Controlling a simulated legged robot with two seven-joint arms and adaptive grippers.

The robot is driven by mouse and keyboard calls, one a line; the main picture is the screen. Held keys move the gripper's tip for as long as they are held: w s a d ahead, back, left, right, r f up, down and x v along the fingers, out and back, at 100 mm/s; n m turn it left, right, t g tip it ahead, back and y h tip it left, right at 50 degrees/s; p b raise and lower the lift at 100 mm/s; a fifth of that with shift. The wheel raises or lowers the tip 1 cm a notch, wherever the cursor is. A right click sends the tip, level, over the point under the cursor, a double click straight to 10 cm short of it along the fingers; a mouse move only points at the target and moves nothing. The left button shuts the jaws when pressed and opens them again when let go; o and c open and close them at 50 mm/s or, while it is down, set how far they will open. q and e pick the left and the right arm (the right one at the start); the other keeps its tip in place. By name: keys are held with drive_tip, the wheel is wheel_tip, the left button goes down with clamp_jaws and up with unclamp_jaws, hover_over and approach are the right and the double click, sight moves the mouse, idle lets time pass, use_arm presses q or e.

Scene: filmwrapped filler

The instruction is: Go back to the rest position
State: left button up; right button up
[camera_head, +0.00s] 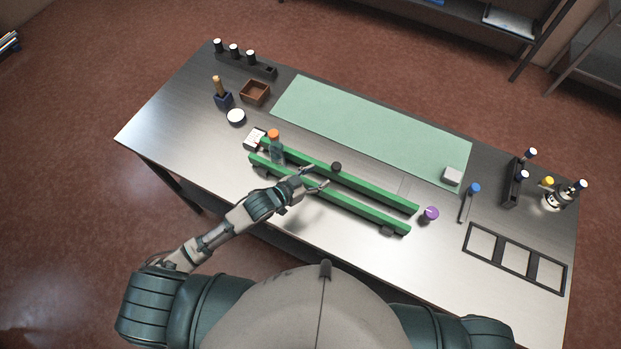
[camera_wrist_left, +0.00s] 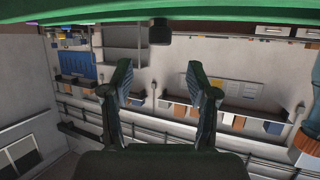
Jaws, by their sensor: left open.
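My left gripper (camera_head: 317,179) reaches in from the left over the front part of the table, close to the two long green rails (camera_head: 372,187). Its fingers are spread with nothing between them. In the left wrist view the two fingers of my left gripper (camera_wrist_left: 159,82) also stand apart and empty, with a green bar across the top edge of the picture. Whether the gripper touches a rail cannot be told. My right gripper does not show.
The metal table (camera_head: 180,130) carries a green mat (camera_head: 370,120), an orange-capped bottle (camera_head: 276,147), a purple-capped item (camera_head: 430,213), a dark three-part frame (camera_head: 517,258) and a brown box (camera_head: 255,92). Dark holders stand at the right and back left. The front-right tabletop has bare room.

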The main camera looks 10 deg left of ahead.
use_arm(q)
drive_tip(key=v, duration=0.2)
drive_tip(key=shift+s+a+r, duration=0.1)
drive_tip(key=shift+s+a, duration=0.05)
drive_tip(key=shift+a, duration=0.15)
drive_tip(key=shift+d, duration=0.15)
